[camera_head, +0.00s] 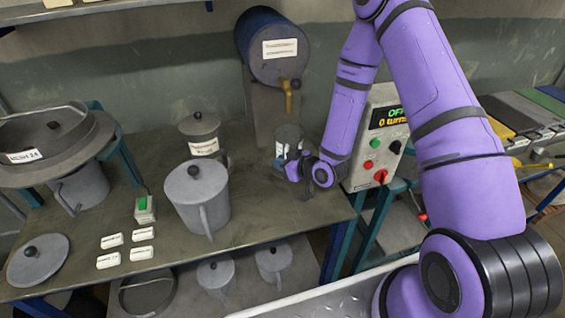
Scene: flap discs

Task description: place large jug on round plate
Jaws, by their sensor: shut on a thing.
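A large grey lidded jug (196,197) stands upright at the middle front of the bench, its handle towards the front. My gripper (291,164) is at the bench's right end and is shut on a smaller grey labelled vessel (287,137), below a barrel's tap. The arm partly hides the vessel and my fingers, so the exact grip is unclear. A flat round grey disc with a dark knob (38,262) lies at the front left. A wide round pan-like piece with a label (92,134) sits at the back left. I cannot tell which is the round plate.
A dark blue barrel (272,48) with a brass tap stands at the back. A labelled lidded pot (203,140) stands behind the large jug. Small white tags (112,240) and a green-topped block (145,209) lie left of it. A control box (377,140) stands right.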

